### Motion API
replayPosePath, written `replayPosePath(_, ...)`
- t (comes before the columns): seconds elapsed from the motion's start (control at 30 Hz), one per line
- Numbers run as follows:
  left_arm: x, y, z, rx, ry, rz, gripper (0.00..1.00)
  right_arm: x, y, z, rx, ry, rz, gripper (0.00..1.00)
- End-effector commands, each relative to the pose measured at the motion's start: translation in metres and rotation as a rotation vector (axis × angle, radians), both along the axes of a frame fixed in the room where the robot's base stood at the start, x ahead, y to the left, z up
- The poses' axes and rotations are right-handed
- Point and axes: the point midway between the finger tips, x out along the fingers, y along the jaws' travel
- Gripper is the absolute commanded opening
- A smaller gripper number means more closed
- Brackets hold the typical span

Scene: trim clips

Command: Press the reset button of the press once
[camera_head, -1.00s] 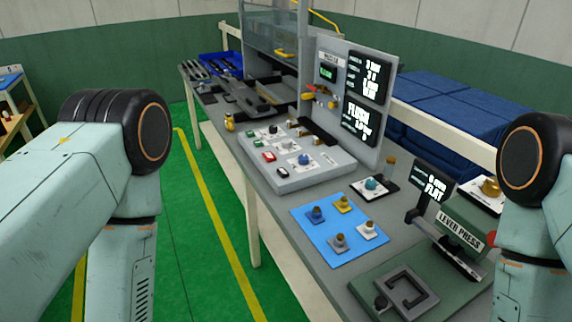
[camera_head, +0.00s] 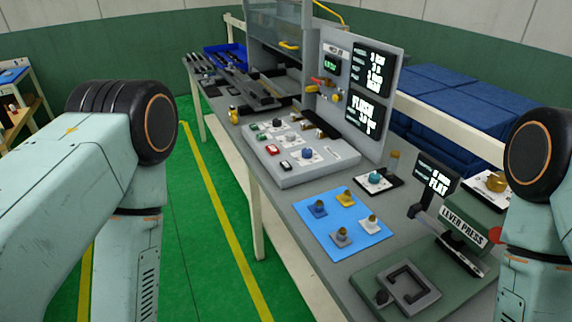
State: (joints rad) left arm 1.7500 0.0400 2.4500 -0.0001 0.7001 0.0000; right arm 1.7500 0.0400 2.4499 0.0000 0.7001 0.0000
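The press control panel (camera_head: 337,152) is a light grey box on the bench in the middle.
A blue mat (camera_head: 328,227) with several small knobbed pieces lies in front of the panel. A green lever press (camera_head: 463,238) stands at the right. A tray fixture (camera_head: 408,291) is at the near right. The green floor (camera_head: 205,270) left of the bench is clear.

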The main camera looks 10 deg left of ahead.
Motion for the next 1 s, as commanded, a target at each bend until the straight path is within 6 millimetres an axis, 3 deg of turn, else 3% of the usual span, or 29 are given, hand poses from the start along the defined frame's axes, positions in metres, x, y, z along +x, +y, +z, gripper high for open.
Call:
replayPosePath(0.2,0.0,0.0,0.0,0.0,0.0,0.0,0.0,-0.0001,0.0,0.0,0.0,0.0,0.0,0.43)
replayPosePath(1.0,-0.0001,0.0,0.0,0.0,0.0,0.0,0.0,-0.0001,0.0,0.0,0.0,0.0,0.0,0.43)
